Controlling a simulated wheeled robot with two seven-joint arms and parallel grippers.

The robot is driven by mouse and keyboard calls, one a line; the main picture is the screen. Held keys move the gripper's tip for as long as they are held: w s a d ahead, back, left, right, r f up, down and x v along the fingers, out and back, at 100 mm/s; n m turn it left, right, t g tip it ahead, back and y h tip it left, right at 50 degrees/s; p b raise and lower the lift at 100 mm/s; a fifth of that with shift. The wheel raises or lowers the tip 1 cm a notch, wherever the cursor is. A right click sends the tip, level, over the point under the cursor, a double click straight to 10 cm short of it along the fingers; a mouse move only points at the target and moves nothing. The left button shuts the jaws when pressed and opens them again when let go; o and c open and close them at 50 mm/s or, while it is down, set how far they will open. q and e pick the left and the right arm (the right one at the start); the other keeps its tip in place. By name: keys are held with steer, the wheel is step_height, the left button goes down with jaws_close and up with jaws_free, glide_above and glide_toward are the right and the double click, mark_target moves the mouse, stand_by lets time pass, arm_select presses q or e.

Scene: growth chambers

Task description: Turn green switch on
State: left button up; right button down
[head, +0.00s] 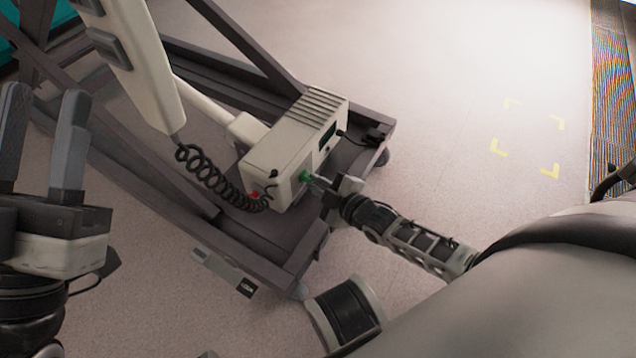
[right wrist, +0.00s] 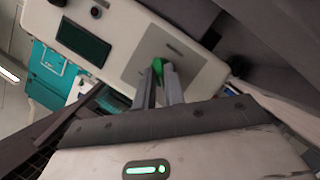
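The green switch (head: 305,177) is on the end face of a beige control box (head: 268,155), which sits low on a dark metal frame. My right gripper (head: 318,183) reaches it from the lower right. In the right wrist view the green switch (right wrist: 158,64) shows between the tips of my right gripper's close-set fingers (right wrist: 164,72), on a grey square plate. The fingers look shut on it; part of it is hidden behind them. Which way the switch is set cannot be told. My left gripper (head: 43,125) is open and empty at the left edge, away from the box.
A red button (head: 254,195) and a black coiled cable (head: 215,178) are on the box's left side. A dark screen (right wrist: 83,42) is on the box's face. Frame beams (head: 240,250) surround the box. The floor at the upper right is clear, with yellow corner marks (head: 550,171).

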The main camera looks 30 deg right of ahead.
arm_select(q)
steer(key=shift+w+n+y, duration=0.1)
steer(key=shift+n+y, duration=0.2)
arm_select(e)
steer(key=shift+r+m, duration=0.1)
steer(key=shift+m, duration=0.2)
arm_select(q)
steer(key=m+h, duration=0.1)
steer(key=s+r+m+h+b, duration=0.1)
steer(key=m, duration=0.1)
steer(key=shift+d+r+h, duration=0.1)
steer(key=shift+r+h, duration=0.05)
steer(key=shift+h, duration=0.15)
arm_select(e)
steer(key=m+g+y, duration=0.1)
steer(key=m+y, duration=0.1)
steer(key=m, duration=0.2)
steer(key=d+m+g+y, duration=0.1)
steer(key=m+y, duration=0.1)
steer(key=m, duration=0.1)
steer(key=m+g+y, duration=0.2)
steer(key=m+y, duration=0.1)
steer(key=m, duration=0.1)
steer(key=shift+w+d+m, duration=0.15)
steer(key=shift+w+m, duration=0.15)
steer(key=shift+w, duration=0.1)
arm_select(q)
steer(key=shift+s, duration=0.1)
